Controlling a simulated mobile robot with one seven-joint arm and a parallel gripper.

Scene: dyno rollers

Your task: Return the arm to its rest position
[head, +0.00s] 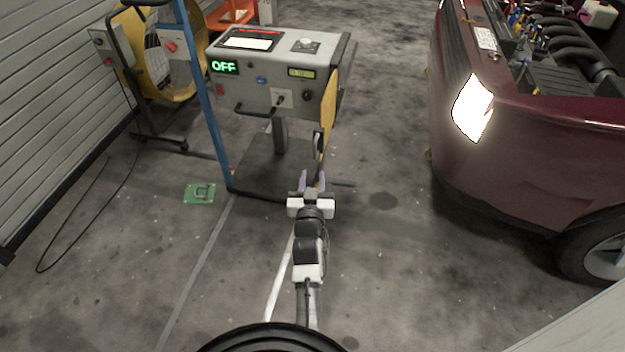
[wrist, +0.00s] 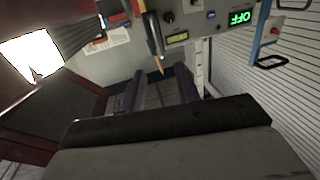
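My arm stretches forward from the bottom middle of the head view. My gripper (head: 312,179) is at its far end, in front of the grey control cart. Its two purple fingers stand apart with a gap between them, and nothing shows in the gap. In the wrist view my gripper (wrist: 160,92) also shows its two dark purple fingers apart. The control cart (head: 262,98) has a green "OFF" display (head: 224,67), which also shows in the wrist view (wrist: 241,17).
A dark red car (head: 520,150) with its hood open and headlight lit stands at the right. A blue post (head: 205,95) and a yellow fan (head: 150,60) stand left of the cart. A green plate (head: 199,194) and a black cable (head: 85,190) lie on the floor.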

